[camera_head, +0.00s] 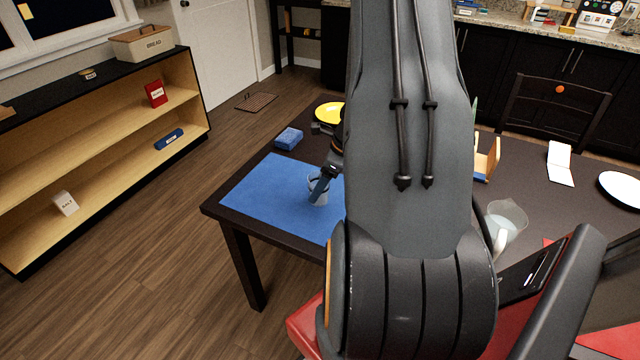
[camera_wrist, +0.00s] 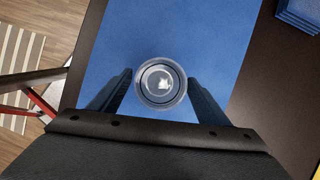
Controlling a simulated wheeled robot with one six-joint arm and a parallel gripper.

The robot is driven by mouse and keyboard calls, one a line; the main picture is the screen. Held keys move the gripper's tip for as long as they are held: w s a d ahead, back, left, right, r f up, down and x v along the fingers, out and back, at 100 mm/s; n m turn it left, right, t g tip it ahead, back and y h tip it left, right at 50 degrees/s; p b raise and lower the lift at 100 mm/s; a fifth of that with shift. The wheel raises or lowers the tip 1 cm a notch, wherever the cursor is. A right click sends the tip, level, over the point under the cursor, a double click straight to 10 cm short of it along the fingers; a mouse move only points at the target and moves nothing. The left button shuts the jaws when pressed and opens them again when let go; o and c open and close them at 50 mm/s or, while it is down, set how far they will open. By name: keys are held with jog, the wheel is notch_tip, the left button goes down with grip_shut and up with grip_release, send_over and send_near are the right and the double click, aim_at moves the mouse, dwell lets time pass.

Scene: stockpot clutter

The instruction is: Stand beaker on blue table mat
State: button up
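A clear glass beaker (camera_wrist: 161,83) stands upright on the blue table mat (camera_wrist: 220,38), seen from above in the wrist view. In the head view the beaker (camera_head: 318,190) is on the right part of the mat (camera_head: 265,190), partly hidden by a finger. My gripper (camera_wrist: 161,80) is around the beaker, one finger on each side. A narrow strip of blue shows between each finger and the glass, so it looks open. My arm hides the mat's right part in the head view.
A blue box (camera_head: 289,138) and a yellow plate (camera_head: 329,112) lie behind the mat. A glass pitcher (camera_head: 505,225), a white plate (camera_head: 622,188) and a wooden holder (camera_head: 487,160) are on the table's right side. The mat's left part is clear.

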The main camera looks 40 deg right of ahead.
jog(key=shift+r, duration=0.1)
jog(key=shift+d+r, duration=0.1)
jog(key=shift+r, duration=0.15)
jog(key=b+v, duration=0.2)
jog(key=v, duration=1)
jog(key=s+a+r+n+h, duration=0.1)
jog(key=a+n, duration=0.8)
jog(key=a, duration=0.1)
jog(key=s+a+r+n+g+h, duration=0.1)
jog(key=s+a+r+n, duration=0.1)
jog(key=a+n, duration=0.8)
jog(key=s+a+r+n+g, duration=0.1)
jog(key=s+a+r+n, duration=0.1)
jog(key=a+n, duration=0.8)
jog(key=shift+s+a+h, duration=0.25)
jog(key=shift+a+h, duration=0.15)
jog(key=shift+a, duration=0.5)
jog(key=shift+c, duration=0.3)
